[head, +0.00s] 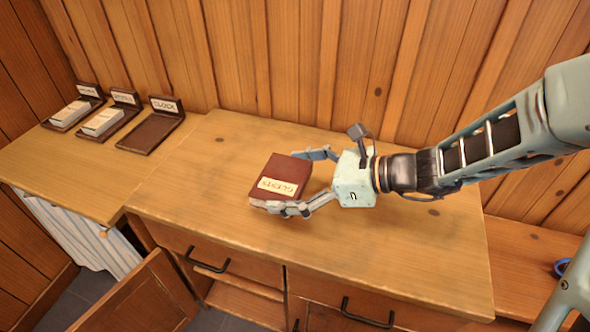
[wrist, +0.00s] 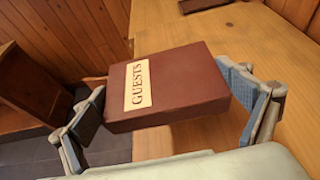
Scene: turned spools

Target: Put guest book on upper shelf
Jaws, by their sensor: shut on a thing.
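The guest book (head: 278,176) is dark red with a cream label reading "GUESTS". My gripper (head: 303,181) is shut on it, with one finger on each side of the book, over the wooden counter (head: 350,245). In the wrist view the book (wrist: 190,85) fills the space between the two fingers of my gripper (wrist: 170,110), its label facing up toward the camera. I cannot tell whether the book's underside touches the counter. The upper shelf cannot be clearly picked out in these views.
Three dark stands with labels line the back left; one reads "CLOCK" (head: 152,126) and is empty, the others hold pale blocks. A cabinet door (head: 140,298) hangs open below the counter at left. Bare counter surrounds the book.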

